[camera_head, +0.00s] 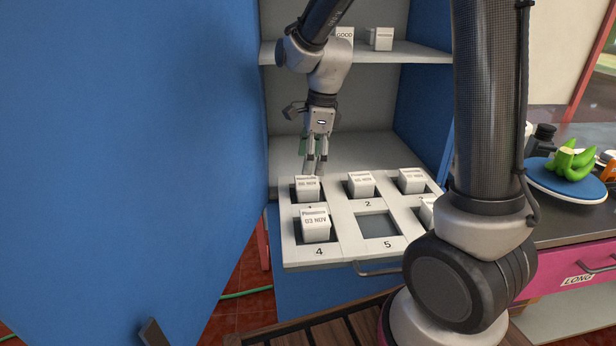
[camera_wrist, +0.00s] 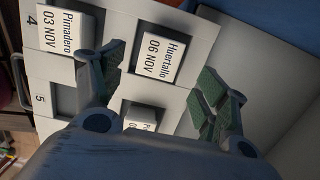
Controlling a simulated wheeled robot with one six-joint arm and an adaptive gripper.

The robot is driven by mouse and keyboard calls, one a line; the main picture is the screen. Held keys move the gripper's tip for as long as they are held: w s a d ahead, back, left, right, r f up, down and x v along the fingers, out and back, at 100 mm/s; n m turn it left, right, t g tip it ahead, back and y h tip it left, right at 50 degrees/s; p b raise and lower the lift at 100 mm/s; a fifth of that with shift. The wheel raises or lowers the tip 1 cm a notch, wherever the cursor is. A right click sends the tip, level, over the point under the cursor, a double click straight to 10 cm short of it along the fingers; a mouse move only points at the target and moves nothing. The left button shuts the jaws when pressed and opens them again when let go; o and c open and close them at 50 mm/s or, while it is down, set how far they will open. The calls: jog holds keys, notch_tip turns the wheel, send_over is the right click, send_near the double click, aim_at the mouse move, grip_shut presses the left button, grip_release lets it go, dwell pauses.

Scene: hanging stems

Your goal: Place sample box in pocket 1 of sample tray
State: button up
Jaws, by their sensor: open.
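The sample tray (camera_head: 340,232) is a white panel with numbered square pockets. A white sample box (camera_head: 307,187) labelled 06 NOV stands in pocket 1, at the tray's back left. In the wrist view this box (camera_wrist: 163,50) reads Huertallo 06 NOV, with a dark gap beside it in the pocket. My gripper (camera_head: 315,163) is open and empty, just behind and above that box. In the wrist view my gripper's fingers (camera_wrist: 160,80) are spread apart, with the box showing beyond them. Whether a finger touches it, I cannot tell.
Other boxes stand in pocket 2 (camera_head: 361,184), pocket 4 (camera_head: 315,224) and the back right pocket (camera_head: 411,180); another is partly hidden by my arm. Pocket 5 (camera_head: 377,225) is empty. A shelf (camera_head: 400,53) with two boxes is above. A blue panel fills the left.

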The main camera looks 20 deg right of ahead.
aim_at(314, 181)
jog(key=s+d+r+n+t, duration=0.2)
jog(key=s+d+r+n, duration=0.75)
jog(key=s+r, duration=0.2)
jog(key=s+d+n+t+h, duration=0.1)
jog(key=s+d+n, duration=0.3)
jog(key=s+n, duration=0.6)
jog(key=shift+s+d+r+n+t+h, duration=0.15)
jog(key=shift+r+n+t+h, duration=0.1)
jog(key=shift+n+t+h, duration=0.15)
